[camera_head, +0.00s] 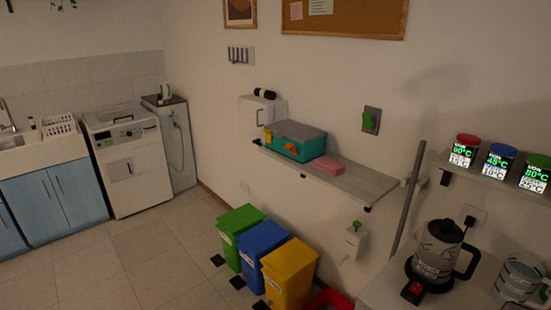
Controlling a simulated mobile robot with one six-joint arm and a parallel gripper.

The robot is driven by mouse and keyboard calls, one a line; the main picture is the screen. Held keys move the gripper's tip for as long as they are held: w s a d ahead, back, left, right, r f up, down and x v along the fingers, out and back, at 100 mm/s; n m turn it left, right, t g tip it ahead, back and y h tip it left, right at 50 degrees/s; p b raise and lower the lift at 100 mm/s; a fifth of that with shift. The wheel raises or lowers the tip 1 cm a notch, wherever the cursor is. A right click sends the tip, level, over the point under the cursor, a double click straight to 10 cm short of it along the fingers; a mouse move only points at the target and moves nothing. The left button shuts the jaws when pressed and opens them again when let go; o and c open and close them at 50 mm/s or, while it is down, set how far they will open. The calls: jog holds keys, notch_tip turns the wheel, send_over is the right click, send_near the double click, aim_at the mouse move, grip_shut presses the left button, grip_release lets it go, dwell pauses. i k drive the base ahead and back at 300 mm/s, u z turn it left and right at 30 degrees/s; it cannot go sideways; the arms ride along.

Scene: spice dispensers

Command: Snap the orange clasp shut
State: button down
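A teal box (294,149) with a grey lid (300,131) sits on the grey wall shelf. A small orange clasp (268,135) is at the box's left end. A second orange piece (291,149) shows on the front side of the box. The lid looks lowered over the box. The clasps are too small to tell whether they are latched. My gripper is not in view.
A pink block (326,165) lies right of the box on the shelf (358,180). Green (239,230), blue (262,250) and yellow (289,275) bins stand on the floor below. A kettle (438,250) stands on the right counter. The floor at left is clear.

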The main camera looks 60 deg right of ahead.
aim_at(290, 147)
jog(key=z, duration=0.1)
jog(key=i, duration=0.95)
jog(key=u, duration=0.05)
